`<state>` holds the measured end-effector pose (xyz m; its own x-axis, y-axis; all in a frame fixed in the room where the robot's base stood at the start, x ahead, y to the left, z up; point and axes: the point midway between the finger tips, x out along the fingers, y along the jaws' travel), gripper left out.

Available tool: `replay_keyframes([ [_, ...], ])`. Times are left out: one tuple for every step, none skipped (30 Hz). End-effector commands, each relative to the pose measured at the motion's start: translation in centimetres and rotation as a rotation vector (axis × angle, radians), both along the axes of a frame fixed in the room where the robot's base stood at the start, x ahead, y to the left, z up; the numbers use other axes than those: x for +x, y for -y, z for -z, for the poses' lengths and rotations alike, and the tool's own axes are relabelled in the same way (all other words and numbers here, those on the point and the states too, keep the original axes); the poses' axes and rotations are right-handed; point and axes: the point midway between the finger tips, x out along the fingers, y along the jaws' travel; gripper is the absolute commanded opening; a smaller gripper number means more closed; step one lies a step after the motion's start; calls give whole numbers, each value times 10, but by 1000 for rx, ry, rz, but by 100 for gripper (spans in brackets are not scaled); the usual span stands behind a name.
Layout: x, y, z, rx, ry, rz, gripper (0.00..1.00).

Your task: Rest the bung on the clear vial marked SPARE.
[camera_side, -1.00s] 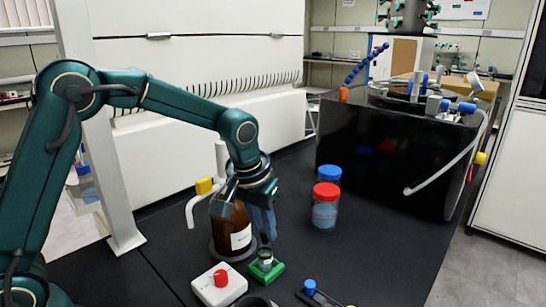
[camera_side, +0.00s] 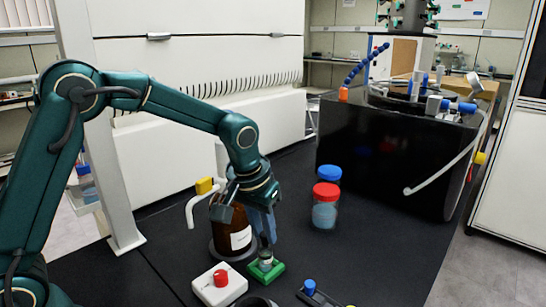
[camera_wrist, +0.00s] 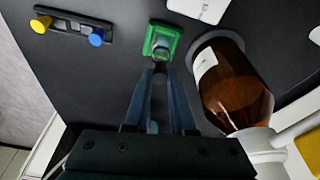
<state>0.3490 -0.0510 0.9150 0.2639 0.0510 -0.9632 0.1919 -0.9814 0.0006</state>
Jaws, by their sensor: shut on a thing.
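My gripper (camera_side: 266,240) points down, just above a small green holder (camera_side: 278,270), in front of the brown bottle. A small clear vial (camera_side: 266,257) stands in that holder; its marking is too small to read. In the wrist view my gripper (camera_wrist: 160,72) is shut on a small dark thing at the fingertips, which I take to be the bung (camera_wrist: 160,67). The green holder (camera_wrist: 152,31) and the vial's top (camera_wrist: 162,48) lie just beyond it. I cannot tell whether the bung touches the vial.
The brown bottle (camera_side: 229,238) with a yellow-tapped white spout stands close by the gripper. A white box with a red knob (camera_side: 221,279) is at front left. A rack with blue (camera_wrist: 96,37) and yellow (camera_wrist: 41,24) stoppers is nearby. Red-lidded (camera_side: 325,214) and blue-lidded jars stand behind right.

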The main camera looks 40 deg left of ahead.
Motion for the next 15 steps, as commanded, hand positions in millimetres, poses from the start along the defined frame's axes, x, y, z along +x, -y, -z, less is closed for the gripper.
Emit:
replay_keyframes([
  [0, 0, 1, 0, -1, 0, 0],
  [0, 0, 1, 0, 0, 0, 0],
  [0, 0, 2, 0, 0, 0, 0],
  [0, 0, 2, 0, 0, 0, 0],
  [0, 0, 2, 0, 0, 0, 0],
  [0, 0, 3, 0, 0, 0, 0],
  [0, 0, 3, 0, 0, 0, 0],
  [0, 0, 3, 0, 0, 0, 0],
  [0, 0, 4, 0, 0, 0, 0],
  [0, 0, 4, 0, 0, 0, 0],
  [0, 0, 4, 0, 0, 0, 0],
  [0, 0, 5, 0, 0, 0, 0],
  [0, 0, 5, 0, 0, 0, 0],
  [0, 0, 6, 0, -1, 0, 0],
  [0, 0, 6, 0, 0, 0, 0],
])
